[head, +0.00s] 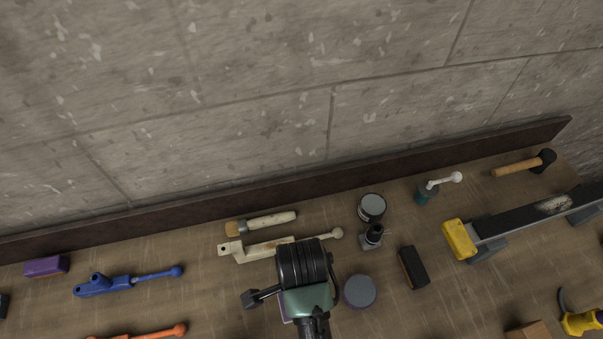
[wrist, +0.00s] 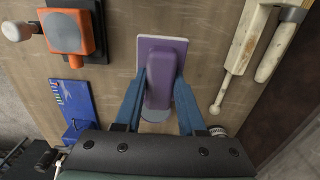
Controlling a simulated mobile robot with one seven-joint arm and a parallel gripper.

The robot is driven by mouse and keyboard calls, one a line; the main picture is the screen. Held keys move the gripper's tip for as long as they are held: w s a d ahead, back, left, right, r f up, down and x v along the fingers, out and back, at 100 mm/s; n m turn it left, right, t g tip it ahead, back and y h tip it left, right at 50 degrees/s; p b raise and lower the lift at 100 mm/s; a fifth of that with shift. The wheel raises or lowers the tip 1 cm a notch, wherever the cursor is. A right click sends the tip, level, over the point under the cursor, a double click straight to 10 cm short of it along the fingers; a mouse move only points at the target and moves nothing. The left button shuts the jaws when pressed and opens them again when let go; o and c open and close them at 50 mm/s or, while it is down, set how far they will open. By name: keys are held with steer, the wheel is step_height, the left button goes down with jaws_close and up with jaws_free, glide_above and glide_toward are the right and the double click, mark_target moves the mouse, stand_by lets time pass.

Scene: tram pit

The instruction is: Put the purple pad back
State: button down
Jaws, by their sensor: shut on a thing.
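In the wrist view the purple pad (wrist: 162,62), with a raised purple grip and a pale edge along its base, sits between the two blue fingers of my gripper (wrist: 160,88). The fingers are shut on its grip. In the head view my gripper end is over the middle of the bench, with its fingers hidden behind my wrist. Only a sliver of the purple pad (head: 286,310) shows beside my wrist there. I cannot tell whether the pad touches the bench.
A separate purple block (head: 46,266) lies at far left on the wooden bench (head: 180,250). A cream tool (head: 262,250), grey disc (head: 360,291), tin (head: 371,207) and dark block (head: 413,267) stand close to my gripper. A concrete wall (head: 260,90) closes the back.

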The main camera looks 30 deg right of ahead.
steer(key=shift+f+p, duration=0.9)
steer(key=shift+f, duration=3.9)
steer(key=shift+f, duration=0.1)
steer(key=shift+f, duration=0.15)
steer(key=c, duration=0.5)
jaws_free()
steer(key=shift+b, duration=0.4)
